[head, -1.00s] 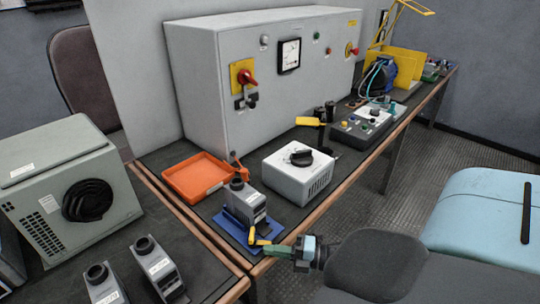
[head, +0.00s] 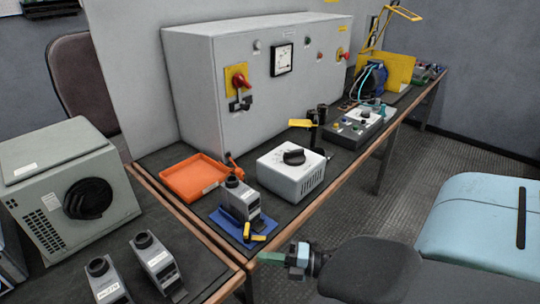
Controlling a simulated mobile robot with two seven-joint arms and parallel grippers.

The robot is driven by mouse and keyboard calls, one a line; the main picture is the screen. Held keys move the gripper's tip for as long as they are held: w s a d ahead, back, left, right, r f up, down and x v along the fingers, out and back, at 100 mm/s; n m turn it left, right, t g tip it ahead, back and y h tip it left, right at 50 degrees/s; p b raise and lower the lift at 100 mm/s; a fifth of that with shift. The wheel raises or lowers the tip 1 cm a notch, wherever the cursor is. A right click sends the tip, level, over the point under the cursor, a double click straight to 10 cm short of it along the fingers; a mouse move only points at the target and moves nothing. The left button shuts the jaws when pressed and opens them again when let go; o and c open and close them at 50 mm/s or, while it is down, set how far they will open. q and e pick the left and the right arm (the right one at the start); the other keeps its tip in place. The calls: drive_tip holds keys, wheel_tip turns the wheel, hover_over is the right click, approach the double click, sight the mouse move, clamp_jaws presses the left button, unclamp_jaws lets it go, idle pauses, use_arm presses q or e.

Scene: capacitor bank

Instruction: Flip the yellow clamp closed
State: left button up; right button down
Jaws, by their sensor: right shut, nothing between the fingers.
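The yellow clamp (head: 258,238) sits at the front right corner of a blue base plate (head: 229,224), beside a grey block with a dark round top (head: 240,196) standing on that plate. The clamp is small here, and I cannot tell whether it is fully closed. My right gripper (head: 262,258) has green fingers, shut and empty. It is just in front of the bench edge, below the clamp in the picture and apart from it. My left gripper is not in view.
An orange tray (head: 194,178) lies behind the blue plate. A white box with a black knob (head: 291,174) stands to its right. Two more grey blocks (head: 158,261) stand on the left bench. A large grey cabinet (head: 255,85) stands behind.

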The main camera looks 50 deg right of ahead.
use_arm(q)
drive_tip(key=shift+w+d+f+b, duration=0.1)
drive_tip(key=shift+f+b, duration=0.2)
use_arm(e)
drive_tip(key=v, duration=0.9)
drive_tip(key=shift+s+a, duration=0.15)
drive_tip(key=shift+s, duration=0.45)
drive_tip(key=shift+a+f, duration=0.1)
drive_tip(key=shift+f, duration=0.1)
